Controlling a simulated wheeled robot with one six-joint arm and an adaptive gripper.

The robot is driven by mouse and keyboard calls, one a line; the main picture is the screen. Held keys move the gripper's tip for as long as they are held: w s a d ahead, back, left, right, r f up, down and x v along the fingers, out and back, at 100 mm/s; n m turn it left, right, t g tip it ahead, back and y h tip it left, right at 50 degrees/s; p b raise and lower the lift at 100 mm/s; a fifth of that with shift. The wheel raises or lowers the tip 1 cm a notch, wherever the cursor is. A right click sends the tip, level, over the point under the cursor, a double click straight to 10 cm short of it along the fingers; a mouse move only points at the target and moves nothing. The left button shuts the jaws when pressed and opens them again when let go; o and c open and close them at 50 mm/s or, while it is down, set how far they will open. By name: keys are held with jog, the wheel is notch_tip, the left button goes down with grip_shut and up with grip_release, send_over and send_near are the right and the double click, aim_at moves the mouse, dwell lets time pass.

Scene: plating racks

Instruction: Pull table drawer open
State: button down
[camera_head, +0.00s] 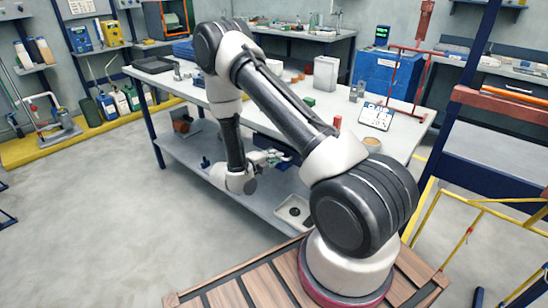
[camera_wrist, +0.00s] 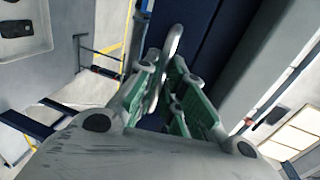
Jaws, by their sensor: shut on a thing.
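The dark blue drawer front (camera_wrist: 205,22) fills the upper middle of the wrist view. A curved grey metal handle (camera_wrist: 173,42) stands out from it. My gripper (camera_wrist: 165,72), with green and grey fingers, is shut on the handle, one finger on each side. In the head view my gripper (camera_head: 277,158) is under the front edge of the white-topped table (camera_head: 210,98), above the lower shelf. The drawer (camera_head: 268,143) shows there only as a small dark blue patch, largely hidden by my arm. I cannot tell how far open the drawer is.
The table's lower shelf (camera_head: 190,151) holds a grey tray (camera_head: 293,212) and some small items. Open floor (camera_head: 100,220) lies left of the table. A yellow rail frame (camera_head: 470,232) stands at the right. A sign and boxes stand on the tabletop.

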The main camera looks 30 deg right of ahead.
jog(key=f+v, duration=0.2)
jog(key=v, duration=0.7)
jog(key=a+f+v, duration=0.1)
jog(key=f+v, duration=0.1)
jog(key=v, duration=0.8)
jog(key=shift+s, duration=0.1)
jog(key=c, duration=1.5)
grip_release()
jog(key=v, duration=1.1)
jog(key=shift+s+a+r, duration=0.1)
jog(key=shift+a, duration=0.3)
